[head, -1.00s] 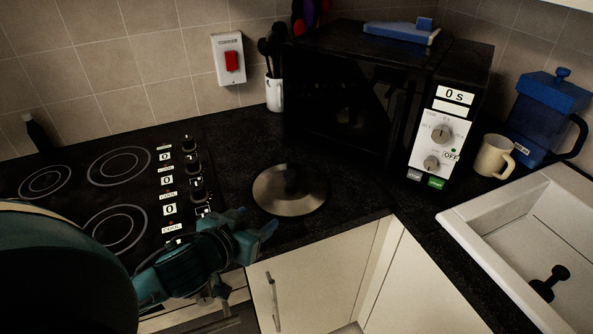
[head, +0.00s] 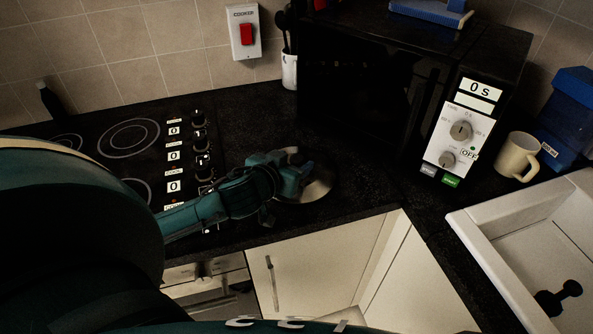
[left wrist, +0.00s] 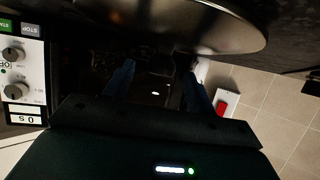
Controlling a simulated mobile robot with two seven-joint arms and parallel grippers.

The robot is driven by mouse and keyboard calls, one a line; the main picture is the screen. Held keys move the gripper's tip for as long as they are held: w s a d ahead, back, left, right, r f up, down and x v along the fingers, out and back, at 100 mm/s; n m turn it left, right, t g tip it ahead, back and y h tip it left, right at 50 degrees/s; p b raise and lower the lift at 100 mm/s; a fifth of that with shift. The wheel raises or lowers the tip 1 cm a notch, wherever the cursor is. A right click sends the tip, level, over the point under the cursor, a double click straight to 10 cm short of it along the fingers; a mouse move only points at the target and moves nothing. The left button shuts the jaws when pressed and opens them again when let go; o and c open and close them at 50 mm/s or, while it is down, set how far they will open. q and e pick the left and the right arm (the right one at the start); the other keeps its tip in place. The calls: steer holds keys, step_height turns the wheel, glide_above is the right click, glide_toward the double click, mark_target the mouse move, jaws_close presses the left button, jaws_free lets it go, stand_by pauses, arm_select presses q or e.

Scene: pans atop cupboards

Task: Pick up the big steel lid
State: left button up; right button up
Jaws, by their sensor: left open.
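The big steel lid (head: 321,187) is a round, shiny disc with a dark knob, lying on the black worktop between the hob and the microwave. My left gripper (head: 292,172) is over the lid and hides its middle and knob. In the left wrist view the lid's steel disc (left wrist: 200,22) fills the top. The two blue fingers of the left gripper (left wrist: 158,86) stand apart there. My right gripper is not in view.
The black microwave (head: 365,105) stands close behind the lid. The hob (head: 130,140) with its knobs is on the left. A cream mug (head: 516,156), a blue container (head: 570,115) and the white sink (head: 500,230) are on the right. The worktop's front edge is near the lid.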

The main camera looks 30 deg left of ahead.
mark_target(296, 158)
arm_select(q)
steer(key=x, duration=0.4)
steer(key=shift+w+p, duration=0.25)
steer(key=shift+p, duration=0.05)
steer(key=c, duration=1.1)
steer(key=shift+a, duration=0.1)
